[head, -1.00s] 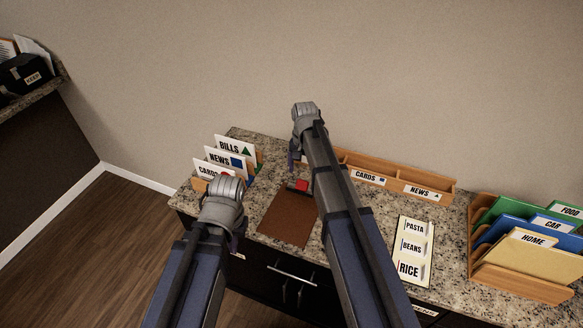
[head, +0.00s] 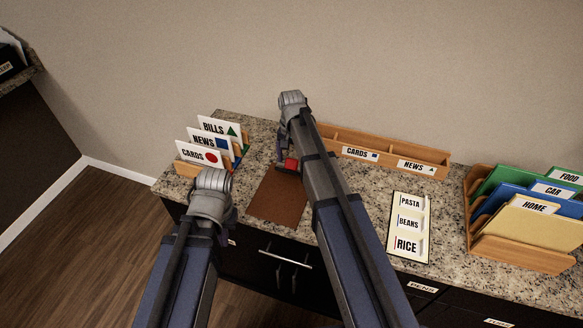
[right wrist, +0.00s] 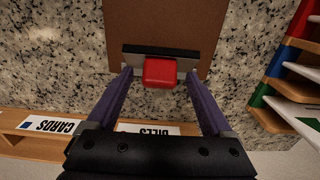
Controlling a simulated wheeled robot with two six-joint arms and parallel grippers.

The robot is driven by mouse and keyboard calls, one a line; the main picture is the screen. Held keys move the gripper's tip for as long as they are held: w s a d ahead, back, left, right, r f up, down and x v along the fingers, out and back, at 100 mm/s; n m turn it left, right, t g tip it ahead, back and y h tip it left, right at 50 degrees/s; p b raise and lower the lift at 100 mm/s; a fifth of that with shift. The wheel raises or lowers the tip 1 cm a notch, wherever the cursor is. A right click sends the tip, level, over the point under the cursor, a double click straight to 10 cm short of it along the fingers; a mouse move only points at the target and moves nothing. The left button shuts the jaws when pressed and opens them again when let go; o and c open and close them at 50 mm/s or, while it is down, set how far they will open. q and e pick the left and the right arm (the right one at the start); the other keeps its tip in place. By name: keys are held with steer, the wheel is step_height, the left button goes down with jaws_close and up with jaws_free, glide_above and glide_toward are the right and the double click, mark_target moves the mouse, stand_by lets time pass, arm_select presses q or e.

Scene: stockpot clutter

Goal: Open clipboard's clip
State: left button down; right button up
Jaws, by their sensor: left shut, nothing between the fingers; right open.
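The clipboard (head: 276,200) is a brown board lying on the granite counter, with its clip at the far end. The clip's red tab (head: 291,164) shows beside my right gripper (head: 284,158), whose arm covers part of the clip end. In the right wrist view, the red tab (right wrist: 160,72) sits on a dark clip bar (right wrist: 135,50). The open fingers of my right gripper (right wrist: 161,75) are on either side of the tab, with gaps. My left gripper (head: 228,218) is shut and empty, left of the board and near the counter's front edge; its fingertips are mostly hidden.
A card holder (head: 188,168) with BILLS, NEWS and CARDS stands left of the board. A long wooden tray (head: 385,142) runs along the wall. A PASTA, BEANS, RICE panel (head: 409,226) lies to the right. A wooden folder rack (head: 520,255) stands at far right.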

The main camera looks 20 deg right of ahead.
steer(key=shift+f+b, duration=0.35)
steer(key=shift+f, duration=0.35)
